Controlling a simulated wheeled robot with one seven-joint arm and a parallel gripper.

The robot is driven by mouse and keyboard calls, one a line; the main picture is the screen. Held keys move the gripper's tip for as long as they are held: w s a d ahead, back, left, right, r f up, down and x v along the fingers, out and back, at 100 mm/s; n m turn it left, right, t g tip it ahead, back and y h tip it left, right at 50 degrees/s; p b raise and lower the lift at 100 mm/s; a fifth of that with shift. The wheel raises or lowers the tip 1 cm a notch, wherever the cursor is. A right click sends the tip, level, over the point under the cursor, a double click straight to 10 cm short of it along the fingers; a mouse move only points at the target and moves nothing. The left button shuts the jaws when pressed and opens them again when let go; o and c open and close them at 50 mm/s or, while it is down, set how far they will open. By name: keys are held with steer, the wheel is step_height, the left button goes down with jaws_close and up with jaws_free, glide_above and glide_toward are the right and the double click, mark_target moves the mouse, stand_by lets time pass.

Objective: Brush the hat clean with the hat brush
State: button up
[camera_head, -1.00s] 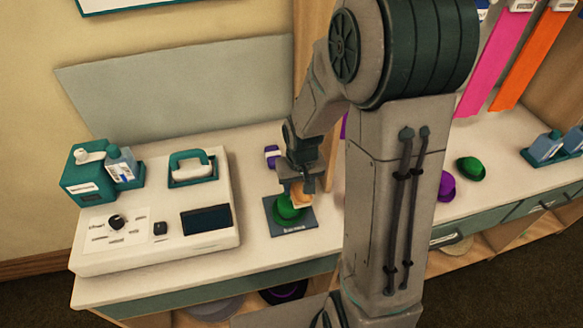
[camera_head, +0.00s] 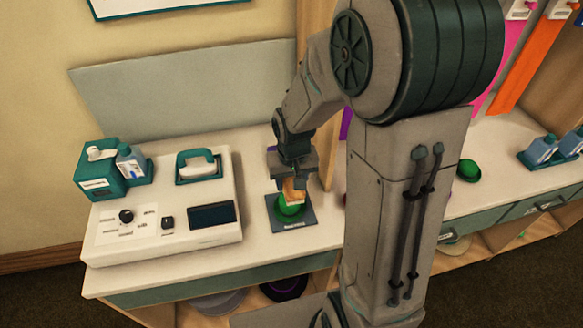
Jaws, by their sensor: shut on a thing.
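A green hat (camera_head: 289,210) sits on a dark grey mat (camera_head: 300,226) on the counter. My gripper (camera_head: 292,180) is above the hat, pointing down, and is shut on a tan hat brush (camera_head: 294,190). The brush is at the top of the hat and covers part of it. I cannot tell whether the bristles touch the hat. The fingertips are small and partly hidden by the wrist.
Another green hat (camera_head: 468,170) lies right of my arm. Blue bottles (camera_head: 541,150) stand far right.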

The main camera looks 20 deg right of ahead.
steer(key=shift+r+p, duration=0.7)
steer(key=shift+r, duration=0.6)
